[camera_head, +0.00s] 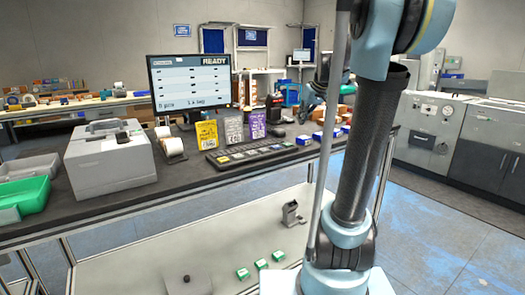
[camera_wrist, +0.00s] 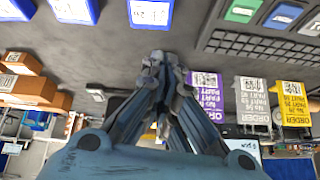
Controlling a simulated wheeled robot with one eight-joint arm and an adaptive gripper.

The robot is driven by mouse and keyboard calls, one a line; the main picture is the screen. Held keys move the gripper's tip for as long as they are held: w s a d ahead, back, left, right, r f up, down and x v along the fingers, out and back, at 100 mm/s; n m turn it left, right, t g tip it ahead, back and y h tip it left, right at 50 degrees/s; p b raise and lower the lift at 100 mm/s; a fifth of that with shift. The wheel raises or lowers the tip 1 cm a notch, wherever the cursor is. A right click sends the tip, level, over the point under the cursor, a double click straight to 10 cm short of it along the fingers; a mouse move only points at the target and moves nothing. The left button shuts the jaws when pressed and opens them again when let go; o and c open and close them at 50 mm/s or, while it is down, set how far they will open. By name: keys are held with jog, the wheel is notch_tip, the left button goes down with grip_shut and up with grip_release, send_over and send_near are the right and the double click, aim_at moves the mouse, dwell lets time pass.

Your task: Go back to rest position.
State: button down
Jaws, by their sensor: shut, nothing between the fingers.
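My gripper (camera_wrist: 160,62) shows in the wrist view with its fingertips together and nothing between them. It hangs over the dark worktop (camera_wrist: 130,35), and the wrist picture is upside down. In the head view my arm rises on the right and hides the area behind it; my gripper cannot be made out there. A yellow card (camera_head: 207,133), a grey card (camera_head: 234,130) and a purple card (camera_head: 258,125) stand on the worktop behind the keyboard (camera_head: 250,153). The cards also show to the right of my gripper in the wrist view.
A monitor (camera_head: 190,84) reading READY stands on the worktop. A grey printer (camera_head: 110,160) and a green bin (camera_head: 22,196) are at the left. Small blue-and-white boxes (camera_head: 304,140) lie near my arm. Green boxes (camera_head: 261,263) lie on the lower shelf. Orange boxes (camera_wrist: 28,88) show in the wrist view.

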jog(key=s+d+f+m+g+h, duration=0.1)
jog(key=s+f, duration=0.7)
jog(key=s, duration=0.3)
jog(key=s+f+m+g+h, duration=0.1)
jog(key=s+f+m, duration=0.1)
jog(key=s+f, duration=0.6)
jog(key=s+d+f+m+g+h, duration=0.1)
jog(key=s+f+m, duration=0.1)
jog(key=s+f, duration=0.6)
jog(key=s, duration=0.7)
jog(key=shift+s+d+h, duration=0.3)
jog(key=shift+w+f, duration=0.15)
jog(key=shift+w, duration=0.3)
